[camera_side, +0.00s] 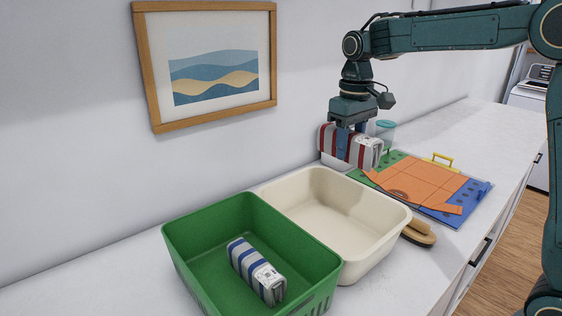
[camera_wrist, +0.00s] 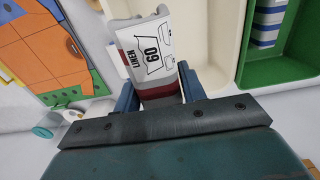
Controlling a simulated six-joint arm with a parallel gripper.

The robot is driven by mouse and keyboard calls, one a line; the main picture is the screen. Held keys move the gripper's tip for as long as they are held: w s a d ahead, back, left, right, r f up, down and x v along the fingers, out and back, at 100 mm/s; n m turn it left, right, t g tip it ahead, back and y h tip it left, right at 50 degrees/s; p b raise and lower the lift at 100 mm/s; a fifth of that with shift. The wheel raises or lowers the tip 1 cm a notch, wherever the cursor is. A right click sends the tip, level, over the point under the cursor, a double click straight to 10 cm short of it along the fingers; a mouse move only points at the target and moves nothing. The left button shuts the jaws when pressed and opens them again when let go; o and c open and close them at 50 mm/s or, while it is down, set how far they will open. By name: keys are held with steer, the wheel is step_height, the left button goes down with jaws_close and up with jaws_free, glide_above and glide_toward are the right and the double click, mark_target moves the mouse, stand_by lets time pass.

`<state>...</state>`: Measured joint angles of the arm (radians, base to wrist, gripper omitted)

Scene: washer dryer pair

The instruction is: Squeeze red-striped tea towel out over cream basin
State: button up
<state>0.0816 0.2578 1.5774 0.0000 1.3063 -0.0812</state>
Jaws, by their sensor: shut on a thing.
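The red-striped tea towel (camera_side: 348,147), a folded white and grey roll with red stripes, is held in my gripper (camera_side: 349,127). In the wrist view my gripper (camera_wrist: 158,92) has its blue fingers on both sides of the towel (camera_wrist: 148,57), whose end label reads LINEN 60. The cream basin (camera_side: 340,219) stands on the counter, empty inside as far as the side view shows. The towel is above counter height, behind the basin's back right rim in the side view. In the wrist view the basin (camera_wrist: 210,30) lies beside the towel, to its right.
A green crate (camera_side: 195,238) holding a blue-striped towel (camera_side: 257,271) stands left of the basin. A wooden brush (camera_side: 418,233) lies by its right side. An orange, green and blue board (camera_side: 420,185) lies behind, near a teal-lidded container (camera_side: 386,132). A framed picture (camera_side: 211,75) hangs above.

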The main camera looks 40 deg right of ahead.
steer(key=s+a+f, duration=0.4)
steer(key=shift+f, duration=0.15)
stand_by(0.5)
steer(key=shift+o, duration=0.7)
steer(key=c, duration=0.6)
steer(key=o, duration=0.5)
steer(key=shift+c, duration=0.2)
